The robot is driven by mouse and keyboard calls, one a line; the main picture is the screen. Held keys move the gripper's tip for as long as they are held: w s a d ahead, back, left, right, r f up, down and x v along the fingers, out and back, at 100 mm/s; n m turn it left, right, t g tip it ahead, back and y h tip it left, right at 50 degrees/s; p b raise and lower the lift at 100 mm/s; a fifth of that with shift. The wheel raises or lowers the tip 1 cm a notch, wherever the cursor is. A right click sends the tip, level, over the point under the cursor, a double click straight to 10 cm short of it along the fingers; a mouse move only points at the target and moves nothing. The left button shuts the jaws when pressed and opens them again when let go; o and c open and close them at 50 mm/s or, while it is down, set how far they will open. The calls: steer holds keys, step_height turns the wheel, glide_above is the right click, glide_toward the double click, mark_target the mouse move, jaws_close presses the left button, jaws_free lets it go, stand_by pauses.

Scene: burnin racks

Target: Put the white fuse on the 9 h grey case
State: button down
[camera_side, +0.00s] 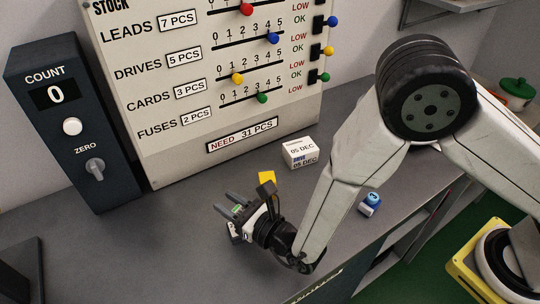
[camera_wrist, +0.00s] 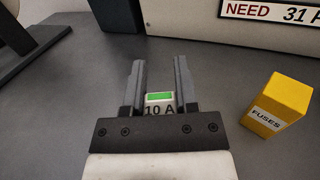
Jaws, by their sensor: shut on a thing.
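The white fuse (camera_wrist: 159,100) has a green window and the marking 10 A. It sits between the two dark fingers of my gripper (camera_wrist: 158,66), which is shut on it. In the side view, my gripper (camera_side: 224,202) is low over the grey bench, and the fuse's green window (camera_side: 238,209) shows between the fingers. I cannot tell how far the fuse is from the bench top. No grey case marked 9 h can be made out in either view.
A yellow FUSES box (camera_wrist: 278,104) stands right of my gripper. A white drive box (camera_side: 300,152) is behind it, by the stock board (camera_side: 210,140). A count unit (camera_side: 65,125) stands at left. A blue-topped item (camera_side: 371,202) lies near the bench edge.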

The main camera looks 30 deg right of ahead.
steer(key=shift+f, duration=0.3)
steer(key=shift+c, duration=1.9)
jaws_free()
steer(key=shift+r, duration=0.2)
steer(key=v, duration=1.2)
